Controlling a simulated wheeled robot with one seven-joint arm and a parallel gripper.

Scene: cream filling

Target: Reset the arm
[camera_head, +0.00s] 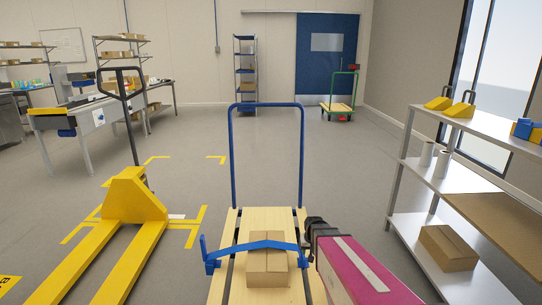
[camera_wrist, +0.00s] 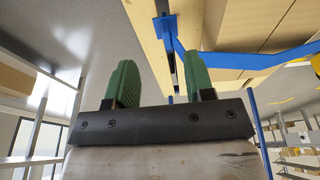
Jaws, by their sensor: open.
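My gripper (camera_head: 314,228) is at the right end of a blue bar (camera_head: 236,247) over the wooden-decked trolley (camera_head: 225,292). In the wrist view its two green fingers (camera_wrist: 160,82) stand apart with nothing between them. The wrist view also shows the blue bar (camera_wrist: 250,60) beyond the right finger; I cannot tell whether it touches. In the head view the fingertips are too small to make out. My magenta arm runs from the gripper toward the bottom right. A cardboard box (camera_head: 267,267) sits on the trolley deck, with the bar crossing its upper part.
The trolley's tall blue handle (camera_head: 231,150) rises behind the box. A yellow pallet jack (camera_head: 136,200) stands at left, and a metal shelf (camera_head: 455,180) with another box (camera_head: 448,248) at right. The floor (camera_head: 330,160) beyond the trolley is mostly clear.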

